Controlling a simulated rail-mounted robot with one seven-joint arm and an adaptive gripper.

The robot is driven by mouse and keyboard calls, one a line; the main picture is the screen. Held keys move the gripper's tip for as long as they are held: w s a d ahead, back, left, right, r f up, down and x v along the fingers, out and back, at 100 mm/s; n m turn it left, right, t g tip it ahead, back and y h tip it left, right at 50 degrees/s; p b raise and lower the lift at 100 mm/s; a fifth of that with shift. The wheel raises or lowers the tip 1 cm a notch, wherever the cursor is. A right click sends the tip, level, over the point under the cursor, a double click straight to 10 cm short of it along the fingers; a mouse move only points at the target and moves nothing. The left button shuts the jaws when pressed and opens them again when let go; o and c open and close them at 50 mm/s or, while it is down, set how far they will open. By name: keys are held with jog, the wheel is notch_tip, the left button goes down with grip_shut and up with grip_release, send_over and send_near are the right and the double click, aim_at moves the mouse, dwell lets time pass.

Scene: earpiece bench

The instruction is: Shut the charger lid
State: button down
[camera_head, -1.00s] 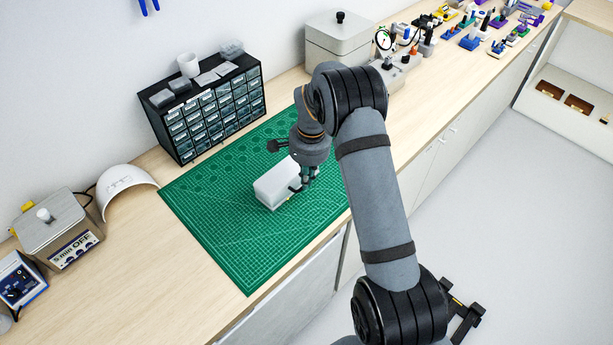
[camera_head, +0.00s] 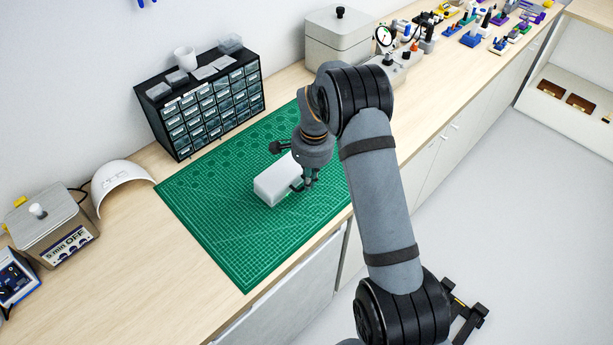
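The charger (camera_head: 276,182) is a white box on the green cutting mat (camera_head: 222,232), near the mat's middle. Its top looks flat and level, with no gap visible along the left or front sides; its right end is partly hidden by my gripper. My gripper (camera_head: 303,185) points down at the box's right end, close to or touching it. The fingers are small and dark here, and I cannot tell how far apart they are.
A black drawer cabinet (camera_head: 203,108) stands behind the mat. A white curved shell (camera_head: 122,182) and a grey ultrasonic-type box (camera_head: 50,232) are at left. A lidded grey box (camera_head: 338,38) and a dial gauge stand (camera_head: 398,65) are behind my arm. The mat's front left is clear.

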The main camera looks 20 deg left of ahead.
jog(key=shift+s+a, duration=0.1)
notch_tip(320, 180, up, 14)
jog(key=s+d, duration=0.1)
jog(key=d, duration=0.1)
jog(key=shift+d, duration=0.25)
jog(key=shift+f, duration=0.15)
jog(key=f, duration=0.4)
jog(key=a+f, duration=0.1)
jog(key=f, duration=0.4)
jog(key=w+a+f, duration=0.1)
jog(key=f, duration=0.3)
jog(key=shift+a+f, duration=0.2)
jog(key=shift+w+d, duration=0.1)
